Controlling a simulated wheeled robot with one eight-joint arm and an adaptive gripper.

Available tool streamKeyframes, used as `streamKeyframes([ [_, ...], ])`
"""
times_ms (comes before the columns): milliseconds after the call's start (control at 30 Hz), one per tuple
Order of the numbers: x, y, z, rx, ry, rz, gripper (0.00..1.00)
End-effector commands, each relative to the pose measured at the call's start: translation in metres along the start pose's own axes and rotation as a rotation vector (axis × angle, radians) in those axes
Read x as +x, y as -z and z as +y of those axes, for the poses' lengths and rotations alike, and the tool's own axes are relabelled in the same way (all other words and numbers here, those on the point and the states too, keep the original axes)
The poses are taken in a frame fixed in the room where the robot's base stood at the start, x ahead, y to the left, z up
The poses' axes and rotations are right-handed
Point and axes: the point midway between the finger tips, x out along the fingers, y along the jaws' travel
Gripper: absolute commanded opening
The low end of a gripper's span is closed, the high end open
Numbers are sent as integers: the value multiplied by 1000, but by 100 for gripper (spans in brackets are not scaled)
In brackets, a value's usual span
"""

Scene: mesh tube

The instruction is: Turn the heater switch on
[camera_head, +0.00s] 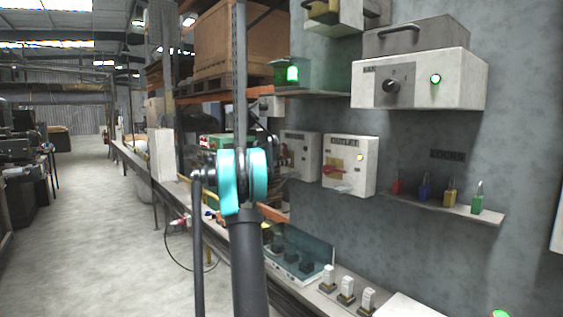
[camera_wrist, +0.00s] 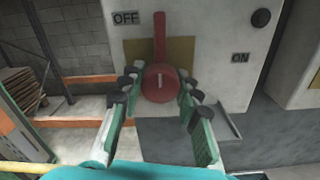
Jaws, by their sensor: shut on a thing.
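A red rotary switch (camera_wrist: 159,38) is mounted on a white panel (camera_wrist: 205,50) in the wrist view. Its lever points up in that picture, next to the OFF label (camera_wrist: 126,18). The ON label (camera_wrist: 240,58) is to the right. My gripper (camera_wrist: 160,84) has its fingers on both sides of the switch's round red hub and is shut on it.
The OUTLET box (camera_head: 352,165) with a red handle is to the right. Above it is a white box with a black knob (camera_head: 391,87). Coloured padlocks stand on a small shelf (camera_head: 455,209). Orange racking (camera_head: 225,96) is behind my arm. The floor at left (camera_head: 110,230) is clear.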

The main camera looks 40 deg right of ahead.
Motion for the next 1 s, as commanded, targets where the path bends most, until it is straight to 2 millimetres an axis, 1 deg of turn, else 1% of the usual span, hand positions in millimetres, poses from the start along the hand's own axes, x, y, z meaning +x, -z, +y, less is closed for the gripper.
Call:
streamKeyframes([
  [267, 0, 0, 0, 169, 1, 1, 4],
  [1000, 0, 0, 0, 867, 2, 1, 4],
])
